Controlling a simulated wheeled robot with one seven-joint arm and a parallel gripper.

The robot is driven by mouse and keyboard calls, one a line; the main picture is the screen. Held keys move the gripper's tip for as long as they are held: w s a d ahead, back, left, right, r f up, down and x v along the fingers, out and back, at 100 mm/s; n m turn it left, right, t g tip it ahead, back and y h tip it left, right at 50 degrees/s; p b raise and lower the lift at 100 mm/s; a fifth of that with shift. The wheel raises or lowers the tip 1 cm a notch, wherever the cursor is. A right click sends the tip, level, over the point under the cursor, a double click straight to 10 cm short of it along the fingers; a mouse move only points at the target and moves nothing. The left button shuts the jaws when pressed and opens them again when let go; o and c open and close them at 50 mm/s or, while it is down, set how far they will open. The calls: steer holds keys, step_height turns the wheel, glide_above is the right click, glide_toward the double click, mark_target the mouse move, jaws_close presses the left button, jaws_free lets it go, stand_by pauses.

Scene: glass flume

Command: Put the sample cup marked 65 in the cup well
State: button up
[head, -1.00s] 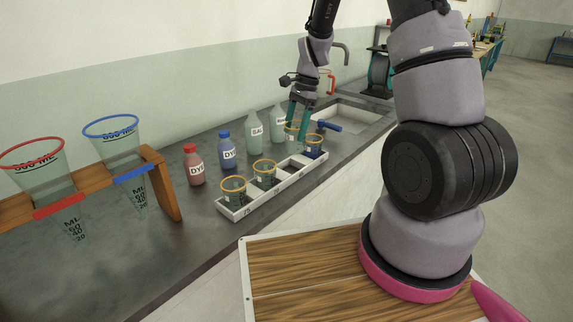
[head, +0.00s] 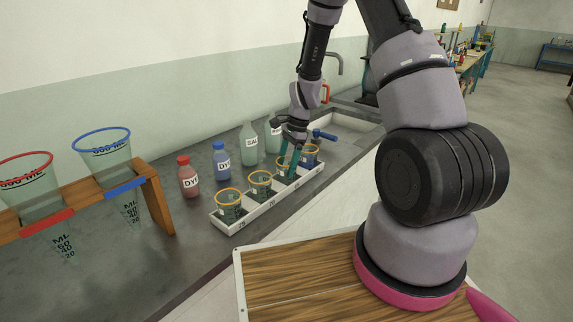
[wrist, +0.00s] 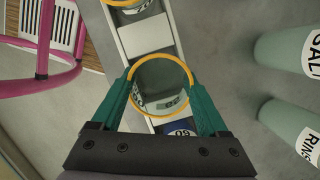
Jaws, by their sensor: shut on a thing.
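My gripper (head: 289,161) is shut on a clear sample cup with an orange rim, (head: 283,171) at the third place along the white tray (head: 268,211). In the wrist view, the green fingers (wrist: 160,96) press on both sides of this cup (wrist: 160,78), which looks upright. Its number is too small to read surely. I cannot tell whether its base rests in the tray's well; the fingers and cup hide the well. Two orange-rimmed cups with dark contents (head: 229,207) (head: 260,184) stand in the near part of the tray, and a blue-filled cup (head: 310,156) at the far end.
Red (head: 188,178) and blue (head: 221,160) dye bottles and pale green bottles (head: 249,145) stand close behind the tray. A wooden rack (head: 158,201) with two measuring cones is at left. The sink (head: 345,127) is beyond. Bare counter lies between rack and tray.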

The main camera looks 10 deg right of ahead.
steer(key=o, duration=1.4)
steer(key=shift+f, duration=0.1)
steer(key=s+d+r+n+t, duration=0.1)
steer(key=d+r, duration=0.1)
steer(key=r, duration=0.9)
steer(key=s+d+r+n+t, duration=0.1)
steer(key=d+r+n, duration=0.1)
steer(key=r, duration=0.9)
steer(key=s+d+r+n+t+h, duration=0.1)
steer(key=s+r+n+t, duration=0.5)
steer(key=s+r, duration=1)
steer(key=s+n, duration=0.2)
steer(key=s, duration=0.2)
steer(key=shift+s+d+r, duration=0.2)
steer(key=shift+d+r, duration=0.2)
